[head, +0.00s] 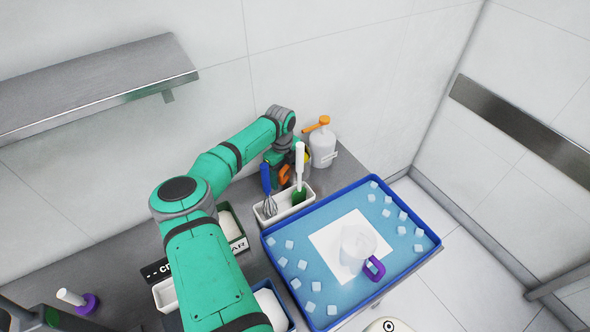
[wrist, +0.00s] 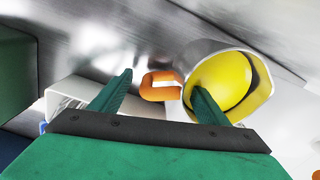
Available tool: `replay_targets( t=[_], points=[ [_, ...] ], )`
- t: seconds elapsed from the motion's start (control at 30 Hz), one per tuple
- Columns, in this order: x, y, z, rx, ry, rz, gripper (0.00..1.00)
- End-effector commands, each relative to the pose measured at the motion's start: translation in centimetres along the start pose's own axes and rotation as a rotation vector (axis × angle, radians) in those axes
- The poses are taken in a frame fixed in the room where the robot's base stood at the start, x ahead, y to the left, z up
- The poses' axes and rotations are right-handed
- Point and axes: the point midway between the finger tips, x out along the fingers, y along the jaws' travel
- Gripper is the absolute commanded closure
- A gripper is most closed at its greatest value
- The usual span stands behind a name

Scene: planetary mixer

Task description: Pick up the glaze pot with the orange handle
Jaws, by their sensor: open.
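The glaze pot (wrist: 240,82) shows in the wrist view at right of centre, with a pale outside and a yellow inside. Its orange handle (wrist: 160,87) points left and lies between the two green fingers of my gripper (wrist: 161,82). The fingers are apart and not closed on the handle. The right finger overlaps the pot's rim and yellow inside; I cannot tell whether it touches. In the head view, the orange handle (head: 284,174) shows beside my gripper (head: 277,166). Most of the pot is hidden there by my arm and a white-handled tool.
A pump bottle (head: 322,147) with an orange top stands close behind the pot. A white caddy (head: 284,207) with a whisk and a white-handled tool stands in front. A blue tray (head: 428,247) with a clear jug and several cubes lies right.

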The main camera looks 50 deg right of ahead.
Motion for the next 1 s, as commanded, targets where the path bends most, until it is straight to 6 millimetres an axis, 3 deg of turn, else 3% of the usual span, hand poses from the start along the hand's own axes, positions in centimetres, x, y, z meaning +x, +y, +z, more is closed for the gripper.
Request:
replay_targets(
  t=[0.17, 0.47, 0.9, 1.0],
  points=[
    [0.0, -0.3, -0.2, 0.006, 0.000, -0.001, 0.31],
    [0.0, -0.5, -0.4, 0.009, 0.000, -0.001, 1.00],
    [-1.3, -0.6, -0.2, 0.008, -0.002, -0.003, 1.00],
    [-1.4, 0.7, -0.2, 0.006, -0.001, -0.002, 1.00]
  ],
)
